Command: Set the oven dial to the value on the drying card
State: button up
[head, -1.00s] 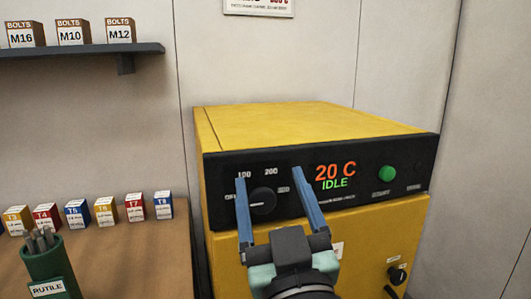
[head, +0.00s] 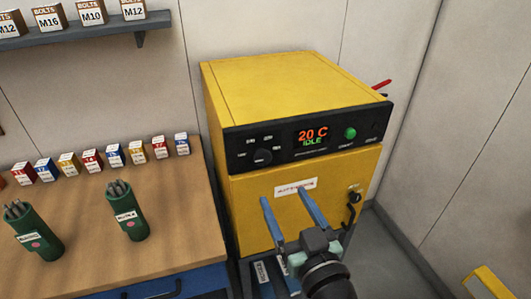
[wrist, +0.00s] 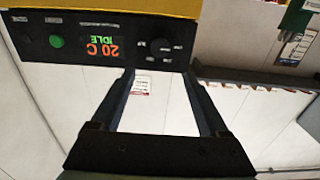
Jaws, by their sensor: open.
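The yellow oven (head: 290,95) stands right of the bench. Its black panel carries the round black dial (head: 263,156), left of a display (head: 312,138) reading 20 C IDLE. The dial's pointer is too small to read. The dial also shows upside down in the wrist view (wrist: 160,45). A small white card (wrist: 141,86) with red print is on the wall in the wrist view; its text is unreadable, so I cannot tell if it is the drying card. My gripper (head: 285,194) is open and empty, in front of the oven door, below the panel and apart from the dial.
A green button (head: 351,133) sits right of the display. The door handle (head: 352,207) sticks out at the right. The bench (head: 165,215) at left holds small boxes and green rod holders (head: 126,212). A shelf (head: 75,38) of bolt boxes hangs above.

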aim_at(264, 158)
jog(key=p+x, duration=0.3)
jog(key=x, duration=0.9)
jog(key=shift+w+a, duration=0.1)
jog(key=shift+w, duration=0.2)
grip_shut()
